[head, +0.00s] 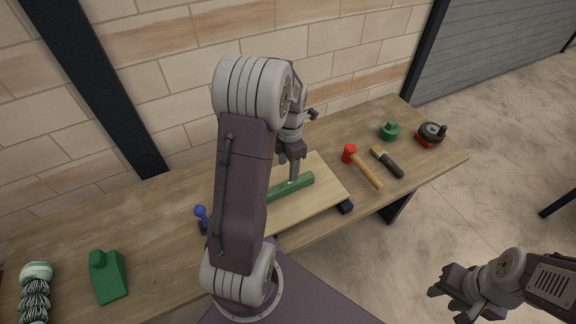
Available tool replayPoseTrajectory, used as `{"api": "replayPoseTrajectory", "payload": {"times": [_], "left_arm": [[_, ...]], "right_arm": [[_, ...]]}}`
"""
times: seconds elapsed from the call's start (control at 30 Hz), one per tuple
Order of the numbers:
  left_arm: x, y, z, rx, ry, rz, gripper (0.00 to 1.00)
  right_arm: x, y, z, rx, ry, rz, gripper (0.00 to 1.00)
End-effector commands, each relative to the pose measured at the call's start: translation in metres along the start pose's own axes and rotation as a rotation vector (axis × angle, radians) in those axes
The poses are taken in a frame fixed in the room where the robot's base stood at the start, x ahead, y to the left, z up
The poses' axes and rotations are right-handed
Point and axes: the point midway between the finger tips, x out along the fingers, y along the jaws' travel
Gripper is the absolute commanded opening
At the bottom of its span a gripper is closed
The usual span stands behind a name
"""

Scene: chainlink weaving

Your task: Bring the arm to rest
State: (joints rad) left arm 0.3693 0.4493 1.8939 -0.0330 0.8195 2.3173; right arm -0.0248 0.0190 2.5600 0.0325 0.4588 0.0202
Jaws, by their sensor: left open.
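My left arm rises over the workbench in the middle of the view. Its gripper (293,178) points down over a light wooden board (323,203), at a long green piece (296,187) lying there. The gripper is open, though its fingers overlap from this angle. I cannot tell whether it touches the green piece. The arm hides the left part of the board and of the green piece. My right gripper (447,302) is at the lower right, off the bench, over the floor. Its fingers are spread and nothing is between them.
On the workbench (160,220), a red-headed hammer (366,171), a dark-handled brush (387,162), a green knob-like piece (390,130) and a red-black tool (431,134) lie right. A blue-topped item (201,213), a green block (109,276) and a patterned coil (35,292) lie left. A brick wall stands behind.

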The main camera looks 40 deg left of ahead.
Motion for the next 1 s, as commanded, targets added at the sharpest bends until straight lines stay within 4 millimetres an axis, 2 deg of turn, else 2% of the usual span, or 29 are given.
{"api": "replayPoseTrajectory", "payload": {"times": [0.27,0.37,0.43,0.47,0.5,0.6,0.7,0.83,1.0], "left_arm": [[0.000,0.000,0.000,0.000,0.000,0.000,0.54],[-0.005,-0.006,0.009,0.031,-0.009,0.010,0.54],[-0.020,-0.020,0.025,0.090,-0.033,0.036,0.54],[-0.025,-0.035,0.028,0.124,-0.036,0.039,0.54],[-0.030,-0.058,0.029,0.183,-0.042,0.040,0.54],[-0.032,-0.107,0.021,0.570,-0.058,0.052,0.54],[-0.027,-0.135,0.010,0.953,-0.063,0.067,0.54],[-0.017,-0.161,-0.009,1.495,-0.061,0.093,0.54],[0.000,-0.175,-0.030,2.158,-0.039,0.120,0.54]], "right_arm": [[0.000,0.000,0.000,0.000,0.000,0.000,0.36],[0.000,0.000,0.000,0.000,0.000,0.000,0.36],[0.000,0.000,0.000,0.000,0.000,0.000,0.36],[0.000,0.000,0.000,0.000,0.000,0.000,0.36],[0.000,0.000,0.000,0.000,0.000,0.000,0.36],[0.000,0.000,0.000,0.000,0.000,0.000,0.36],[0.000,0.000,0.000,0.000,0.000,0.000,0.36],[0.000,0.000,0.000,0.000,0.000,0.000,0.36],[0.000,0.000,0.000,0.000,0.000,0.000,0.36]]}}
